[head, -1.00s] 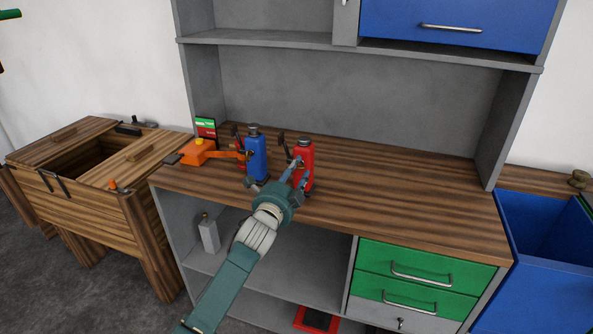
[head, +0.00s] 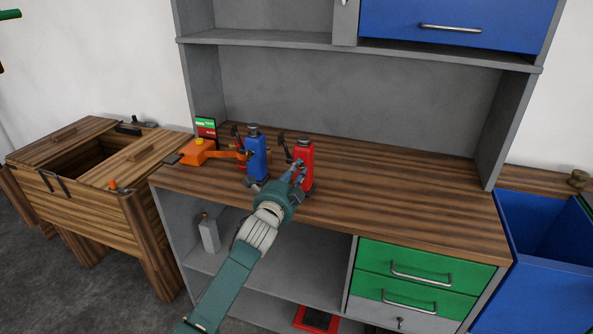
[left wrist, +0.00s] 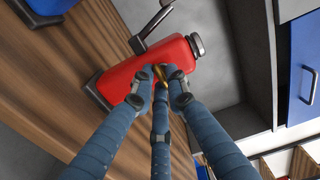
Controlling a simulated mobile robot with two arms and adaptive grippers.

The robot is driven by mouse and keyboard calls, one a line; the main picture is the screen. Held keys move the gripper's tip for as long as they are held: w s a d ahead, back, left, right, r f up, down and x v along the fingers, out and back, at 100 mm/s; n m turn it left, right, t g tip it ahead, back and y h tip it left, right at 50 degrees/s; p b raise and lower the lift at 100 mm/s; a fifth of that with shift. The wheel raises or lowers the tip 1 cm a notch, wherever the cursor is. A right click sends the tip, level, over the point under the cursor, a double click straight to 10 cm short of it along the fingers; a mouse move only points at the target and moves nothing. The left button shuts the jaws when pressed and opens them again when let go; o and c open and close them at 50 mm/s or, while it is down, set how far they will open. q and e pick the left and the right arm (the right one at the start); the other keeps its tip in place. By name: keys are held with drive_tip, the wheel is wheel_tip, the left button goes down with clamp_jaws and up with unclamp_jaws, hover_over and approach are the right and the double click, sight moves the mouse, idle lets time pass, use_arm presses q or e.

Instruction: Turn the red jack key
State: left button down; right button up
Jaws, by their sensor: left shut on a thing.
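The red jack (head: 304,155) stands upright on the wooden worktop, to the right of the blue jack (head: 256,158). In the left wrist view the red jack (left wrist: 120,78) fills the upper middle. My left gripper (head: 298,170) is at the front of the red jack. Its fingers are shut on the brass-coloured key (left wrist: 160,74), which shows between the fingertips in the left wrist view. Most of the key is hidden by the fingers. My right gripper is in neither view.
An orange tool (head: 198,151) lies left of the blue jack. The worktop (head: 400,192) is clear to the right. A grey shelf (head: 262,40) hangs above. A wooden chest (head: 150,215) stands at left and a blue bin (head: 530,260) at right.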

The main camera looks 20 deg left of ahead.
use_arm(q)
drive_tip(key=shift+d+r+n+p, duration=0.1)
drive_tip(key=shift+n+p, duration=1.05)
drive_tip(key=shift+n, duration=3.2)
drive_tip(key=shift+d+r+n+p, duration=0.1)
drive_tip(key=shift+n+p, duration=1.05)
drive_tip(key=shift+n, duration=3.2)
drive_tip(key=c, duration=1.7)
unclamp_jaws()
drive_tip(key=shift+s, duration=0.15)
drive_tip(key=s, duration=1.1)
drive_tip(key=shift+s+a, duration=0.25)
drive_tip(key=shift+s, duration=0.15)
drive_tip(key=shift+f, duration=0.1)
